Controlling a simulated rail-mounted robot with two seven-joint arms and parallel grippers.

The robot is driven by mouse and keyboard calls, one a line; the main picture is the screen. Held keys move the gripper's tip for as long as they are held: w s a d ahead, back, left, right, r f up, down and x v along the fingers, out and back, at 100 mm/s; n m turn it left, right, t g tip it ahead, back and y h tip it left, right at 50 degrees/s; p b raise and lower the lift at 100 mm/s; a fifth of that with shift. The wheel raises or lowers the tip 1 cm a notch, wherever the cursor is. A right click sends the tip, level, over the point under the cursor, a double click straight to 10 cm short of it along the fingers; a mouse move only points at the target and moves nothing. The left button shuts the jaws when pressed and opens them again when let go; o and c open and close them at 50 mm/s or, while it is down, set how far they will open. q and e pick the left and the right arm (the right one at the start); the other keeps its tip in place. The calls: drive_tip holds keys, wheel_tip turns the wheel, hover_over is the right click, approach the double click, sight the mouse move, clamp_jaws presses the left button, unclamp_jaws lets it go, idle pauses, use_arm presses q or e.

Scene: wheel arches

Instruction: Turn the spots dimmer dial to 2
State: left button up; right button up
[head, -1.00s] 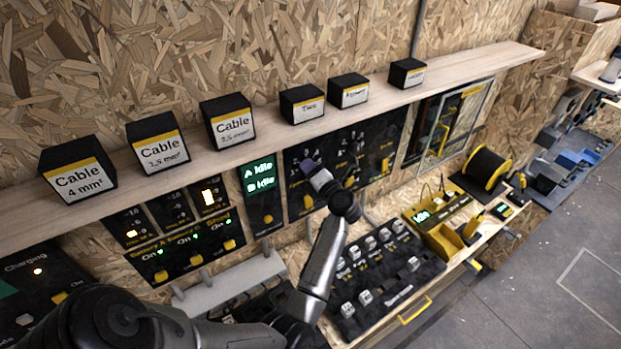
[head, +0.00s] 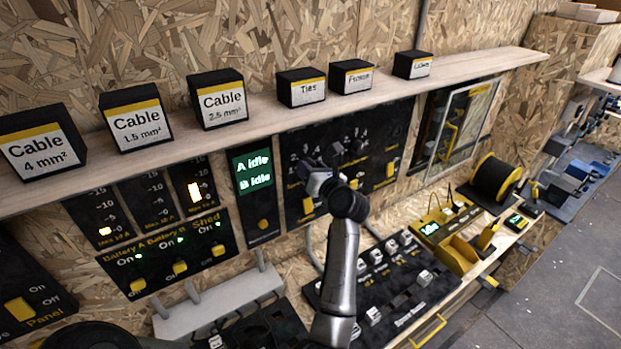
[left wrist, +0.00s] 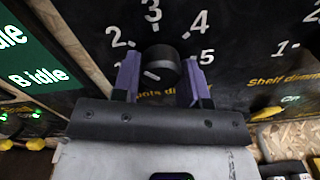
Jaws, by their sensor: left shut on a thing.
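The spots dimmer dial (left wrist: 161,62) is a round black knob on a black panel, seen in the left wrist view. A short white mark on the knob points toward the lower left. My left gripper (left wrist: 160,70) is shut on the dial, one purple finger on each side. The fingers partly cover the "spots dimmer" label. In the head view my left gripper (head: 318,182) is at the left part of the dimmer panel (head: 375,135) and hides the dial. My right gripper is not in view.
A second dial scale, labelled shelf dimmer (left wrist: 285,80), is on the right. A green-lit "A idle, B idle" display (head: 252,172) is on the left. A wooden shelf (head: 270,112) with labelled boxes runs above. A bench with a switch board (head: 385,275) lies below.

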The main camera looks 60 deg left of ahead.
use_arm(q)
drive_tip(key=shift+f+n+b, duration=0.1)
drive_tip(key=shift+n+b, duration=0.5)
drive_tip(key=shift+b, duration=0.05)
drive_tip(key=o, duration=0.9)
drive_tip(key=shift+d+b, duration=1.3)
drive_tip(key=shift+d, duration=4.7)
